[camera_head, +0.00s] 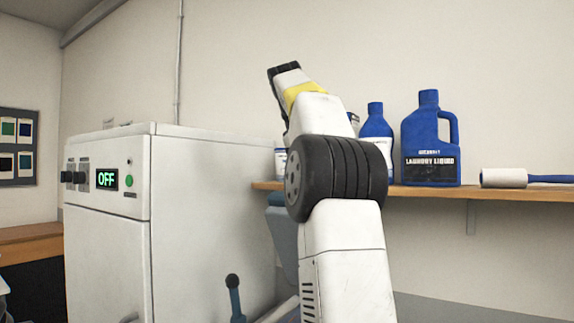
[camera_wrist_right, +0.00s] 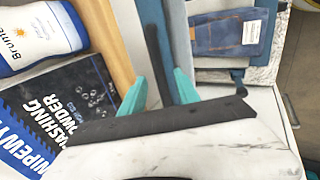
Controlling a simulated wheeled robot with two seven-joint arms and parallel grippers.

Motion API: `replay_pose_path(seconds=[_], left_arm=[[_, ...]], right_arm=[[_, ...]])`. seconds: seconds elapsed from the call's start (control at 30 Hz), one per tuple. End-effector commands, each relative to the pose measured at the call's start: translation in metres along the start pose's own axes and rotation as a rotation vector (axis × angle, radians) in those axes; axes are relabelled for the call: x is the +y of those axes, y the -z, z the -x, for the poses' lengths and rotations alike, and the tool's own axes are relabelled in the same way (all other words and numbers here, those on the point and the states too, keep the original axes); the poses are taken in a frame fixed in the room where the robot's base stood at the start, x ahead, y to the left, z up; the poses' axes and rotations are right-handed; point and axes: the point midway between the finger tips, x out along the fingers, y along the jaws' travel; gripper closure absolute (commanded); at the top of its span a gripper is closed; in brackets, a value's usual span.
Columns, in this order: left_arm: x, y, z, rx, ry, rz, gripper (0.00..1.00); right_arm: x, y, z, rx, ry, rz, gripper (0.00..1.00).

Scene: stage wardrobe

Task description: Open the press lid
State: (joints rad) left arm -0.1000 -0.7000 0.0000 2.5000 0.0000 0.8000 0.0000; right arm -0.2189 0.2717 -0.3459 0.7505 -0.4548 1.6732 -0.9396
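The press shows only in part. In the head view a blue-grey panel (camera_head: 284,238), perhaps its lid, is mostly hidden behind my right arm, and a dark blue knobbed lever (camera_head: 235,297) stands lower left of it. In the right wrist view a blue-grey panel (camera_wrist_right: 176,30) with a dark bar (camera_wrist_right: 154,50) along its left side lies beyond my right gripper (camera_wrist_right: 160,88). The teal fingers are apart, with the bar seen between them; I cannot tell whether they touch it. In the head view its fingertips are hidden. My left gripper is out of view.
A white machine (camera_head: 107,255) with a display reading OFF stands left. A wooden shelf (camera_head: 500,193) at right holds a blue laundry liquid bottle (camera_head: 430,140) and a lint roller (camera_head: 503,178). Folded jeans (camera_wrist_right: 225,28) and a washing powder box (camera_wrist_right: 60,100) show in the wrist view.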

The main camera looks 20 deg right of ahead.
Motion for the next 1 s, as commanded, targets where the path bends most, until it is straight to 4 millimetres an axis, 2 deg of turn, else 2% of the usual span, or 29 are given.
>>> replay_pose_path(seconds=[0.1,0.33,1.0], left_arm=[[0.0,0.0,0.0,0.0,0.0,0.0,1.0],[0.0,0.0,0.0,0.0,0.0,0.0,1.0],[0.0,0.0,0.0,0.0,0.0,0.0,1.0]], right_arm=[[0.0,0.001,0.017,0.0,-0.002,0.001,0.62],[0.0,0.0,0.034,-0.001,0.0,0.001,0.62],[-0.003,-0.003,0.033,0.017,0.015,-0.015,0.62]])
